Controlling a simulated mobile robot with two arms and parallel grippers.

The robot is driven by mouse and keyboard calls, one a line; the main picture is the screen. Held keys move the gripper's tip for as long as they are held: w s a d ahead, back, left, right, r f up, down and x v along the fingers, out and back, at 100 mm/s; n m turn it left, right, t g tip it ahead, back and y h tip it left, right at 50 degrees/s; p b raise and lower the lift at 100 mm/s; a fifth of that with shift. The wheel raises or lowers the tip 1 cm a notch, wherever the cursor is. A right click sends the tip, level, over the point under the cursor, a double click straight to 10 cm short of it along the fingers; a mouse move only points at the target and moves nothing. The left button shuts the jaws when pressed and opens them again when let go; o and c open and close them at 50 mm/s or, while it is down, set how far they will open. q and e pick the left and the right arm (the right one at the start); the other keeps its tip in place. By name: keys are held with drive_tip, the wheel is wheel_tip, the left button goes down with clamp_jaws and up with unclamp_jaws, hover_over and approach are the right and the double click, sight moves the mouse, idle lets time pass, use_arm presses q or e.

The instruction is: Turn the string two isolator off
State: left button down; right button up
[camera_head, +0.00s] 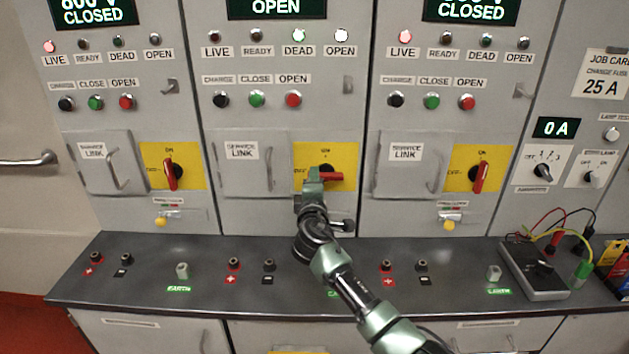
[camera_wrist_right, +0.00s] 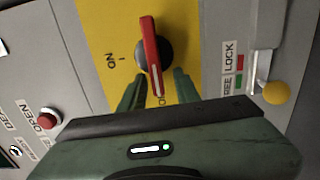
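The string two isolator is the red handle (camera_head: 332,177) on the yellow plate (camera_head: 301,158) of the middle panel. The handle lies across, level, while its neighbours stand nearly upright. In the right wrist view the red handle (camera_wrist_right: 149,45) runs along the line from its dark hub toward the partly hidden OFF mark; the ON mark is to one side. My right gripper (camera_wrist_right: 158,92) is open, its two green fingers apart on either side of the handle's near end, with gaps showing. In the head view my right gripper (camera_head: 316,176) covers part of the plate. My left gripper is not in view.
The middle display (camera_head: 277,7) reads OPEN and its DEAD lamp (camera_head: 298,36) glows green. Left and right panels read CLOSED. A yellow lock knob (camera_wrist_right: 276,92) is beside the plate. The dark bench (camera_head: 215,290) holds terminals and a test meter (camera_head: 536,270) at right.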

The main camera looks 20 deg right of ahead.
drive_tip(key=shift+r, duration=0.1)
drive_tip(key=b+v, duration=0.1)
drive_tip(key=v, duration=0.6)
drive_tip(key=shift+s, duration=0.4)
drive_tip(key=shift+a, duration=0.15)
